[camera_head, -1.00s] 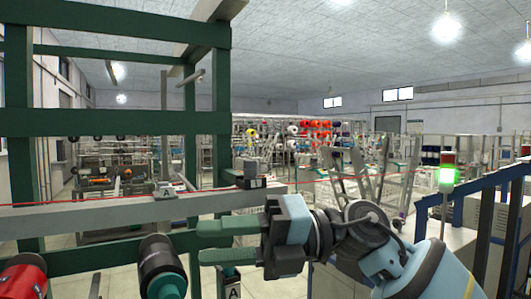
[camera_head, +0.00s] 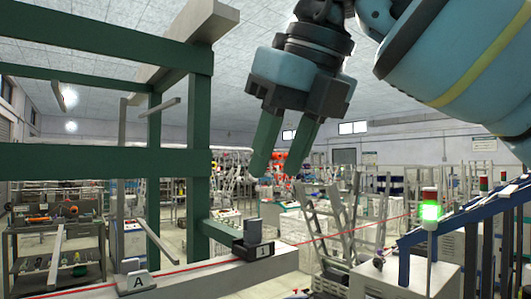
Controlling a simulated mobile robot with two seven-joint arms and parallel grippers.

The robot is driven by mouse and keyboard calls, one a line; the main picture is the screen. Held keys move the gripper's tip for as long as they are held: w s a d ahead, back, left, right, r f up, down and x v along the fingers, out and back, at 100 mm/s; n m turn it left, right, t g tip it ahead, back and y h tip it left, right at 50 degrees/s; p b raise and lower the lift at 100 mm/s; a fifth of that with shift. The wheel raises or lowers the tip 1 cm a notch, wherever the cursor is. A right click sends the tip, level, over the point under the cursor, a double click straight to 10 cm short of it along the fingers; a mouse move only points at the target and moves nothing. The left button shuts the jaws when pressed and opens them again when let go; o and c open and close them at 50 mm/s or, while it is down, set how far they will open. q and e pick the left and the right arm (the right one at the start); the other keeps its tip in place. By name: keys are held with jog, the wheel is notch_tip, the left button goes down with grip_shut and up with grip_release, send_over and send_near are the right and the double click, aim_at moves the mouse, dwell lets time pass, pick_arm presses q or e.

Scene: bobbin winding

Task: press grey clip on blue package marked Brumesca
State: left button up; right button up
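My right gripper (camera_head: 277,166) hangs at the upper middle of the head view with its two green fingers pointing down. A gap shows between the fingers, and nothing is held there. A grey clip-like piece marked A (camera_head: 136,281) sits on the pale rail (camera_head: 205,279) at the lower left. A dark block marked 1 (camera_head: 262,250) with a grey upright piece (camera_head: 259,230) stands on the rail's right end, below the gripper and apart from it. I can make out no blue package and no Brumesca lettering. My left gripper is out of view.
A red thread (camera_head: 200,264) runs along the rail and off to the right. A green frame (camera_head: 198,150) stands at the left. A blue railing (camera_head: 460,219) and a lit green signal lamp (camera_head: 430,211) are at the right. Racks fill the background.

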aim_at(258, 220)
jog(key=shift+x, duration=4.45)
jog(key=shift+f, duration=0.1)
jog(key=c, duration=0.8)
jog(key=shift+r, duration=2.3)
jog(key=shift+d, duration=0.1)
